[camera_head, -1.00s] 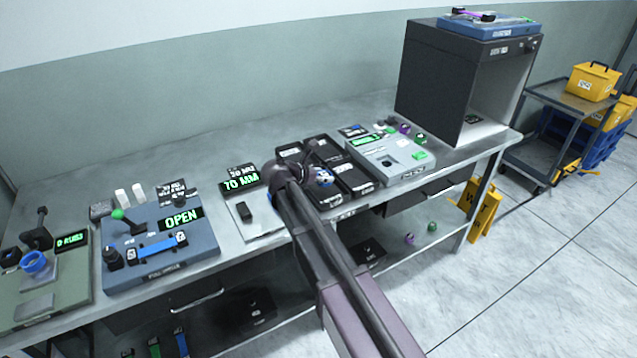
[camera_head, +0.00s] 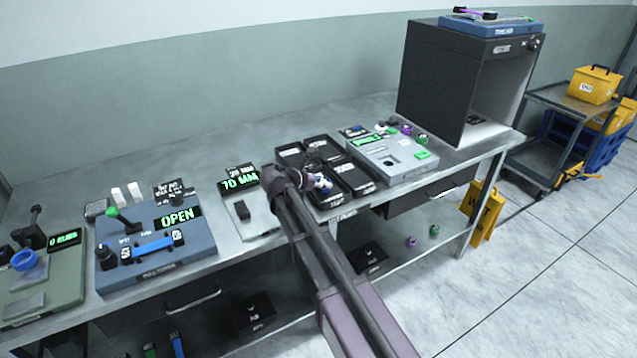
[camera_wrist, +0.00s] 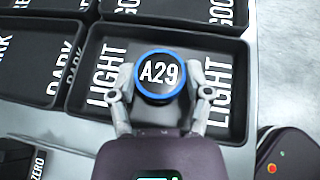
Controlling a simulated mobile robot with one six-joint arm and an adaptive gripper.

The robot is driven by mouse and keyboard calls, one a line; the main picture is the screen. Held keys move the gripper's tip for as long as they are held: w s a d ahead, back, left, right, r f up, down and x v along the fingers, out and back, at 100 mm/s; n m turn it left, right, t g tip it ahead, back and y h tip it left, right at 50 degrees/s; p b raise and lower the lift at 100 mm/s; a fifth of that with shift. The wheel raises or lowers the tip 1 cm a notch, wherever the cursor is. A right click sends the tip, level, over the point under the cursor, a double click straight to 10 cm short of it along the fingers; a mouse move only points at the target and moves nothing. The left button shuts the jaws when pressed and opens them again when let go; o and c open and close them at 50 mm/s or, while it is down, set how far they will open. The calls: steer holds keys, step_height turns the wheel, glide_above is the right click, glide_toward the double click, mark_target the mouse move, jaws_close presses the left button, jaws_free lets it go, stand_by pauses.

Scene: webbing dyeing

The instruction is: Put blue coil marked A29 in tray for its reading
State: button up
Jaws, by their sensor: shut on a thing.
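The blue-rimmed coil (camera_wrist: 160,75) has a black face marked A29, seen from above in the wrist view. My gripper (camera_wrist: 163,95) is shut on it, one finger on each side. The coil is over the inside of the black tray marked LIGHT (camera_wrist: 100,50); I cannot tell whether it touches the tray floor. Black trays marked GOOD (camera_wrist: 205,8) and DARK (camera_wrist: 48,78) lie beside it. In the head view my gripper (camera_head: 318,182) is at the group of black trays, and the arm partly hides them.
A grey device with a green display (camera_head: 395,155) stands right of the trays. To their left are the 70 MM display (camera_head: 240,180) and the blue device (camera_head: 155,245) reading OPEN. A dark open-fronted cabinet (camera_head: 435,85) stands at the bench's right end.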

steer(key=shift+f, duration=0.2)
steer(key=o, duration=1.2)
steer(key=shift+r, duration=0.15)
steer(key=shift+r, duration=0.15)
steer(key=p+v, duration=0.5)
steer(key=v, duration=0.5)
steer(key=shift+s+a+r, duration=0.1)
steer(key=shift+s, duration=0.1)
steer(key=shift+p+v, duration=0.4)
steer(key=shift+v, duration=0.35)
